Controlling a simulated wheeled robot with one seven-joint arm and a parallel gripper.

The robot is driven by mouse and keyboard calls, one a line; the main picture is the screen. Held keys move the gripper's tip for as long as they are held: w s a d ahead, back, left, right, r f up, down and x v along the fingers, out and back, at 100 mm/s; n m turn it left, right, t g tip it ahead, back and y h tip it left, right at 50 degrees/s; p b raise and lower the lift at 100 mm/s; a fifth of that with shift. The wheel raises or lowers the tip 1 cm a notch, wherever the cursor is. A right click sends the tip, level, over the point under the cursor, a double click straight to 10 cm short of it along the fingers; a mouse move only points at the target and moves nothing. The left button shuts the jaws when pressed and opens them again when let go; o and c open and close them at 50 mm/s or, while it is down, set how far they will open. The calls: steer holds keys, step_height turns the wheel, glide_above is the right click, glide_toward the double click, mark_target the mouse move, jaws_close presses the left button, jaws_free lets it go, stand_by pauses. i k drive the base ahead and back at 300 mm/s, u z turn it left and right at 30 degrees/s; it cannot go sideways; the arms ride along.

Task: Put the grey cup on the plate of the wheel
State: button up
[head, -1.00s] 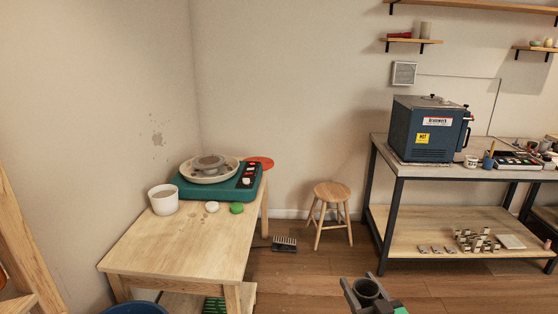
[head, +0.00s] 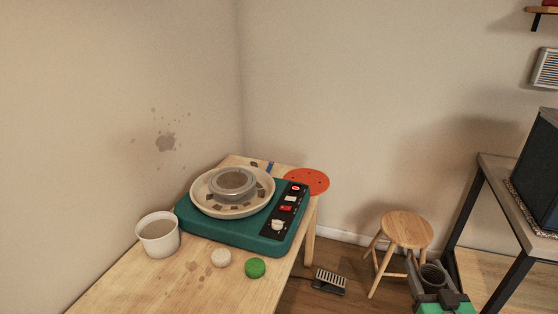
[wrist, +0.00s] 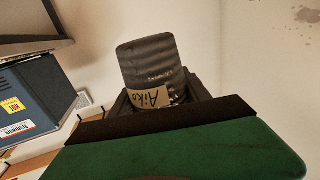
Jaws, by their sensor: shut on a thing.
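The grey cup (wrist: 152,72) is held in my gripper (wrist: 160,95). In the wrist view it is dark grey and ribbed, with a tan label reading "Aiko". In the head view my gripper (head: 432,285) is at the lower right, with the cup's open top (head: 433,273) showing between the fingers. The pottery wheel (head: 240,237) has a teal body and stands on the wooden table at the left. Its round grey plate (head: 233,183) sits inside a cream splash pan (head: 206,203) and looks bare. My gripper is well to the right of the wheel, apart from it.
A white bucket (head: 158,236), a pale round piece (head: 221,258) and a green round piece (head: 255,267) are on the table (head: 150,285) in front of the wheel. A wooden stool (head: 405,230) and a foot pedal (head: 329,281) stand on the floor.

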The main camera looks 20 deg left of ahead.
mark_target(231, 180)
steer(key=i, duration=2.1)
steer(key=u, duration=4.05)
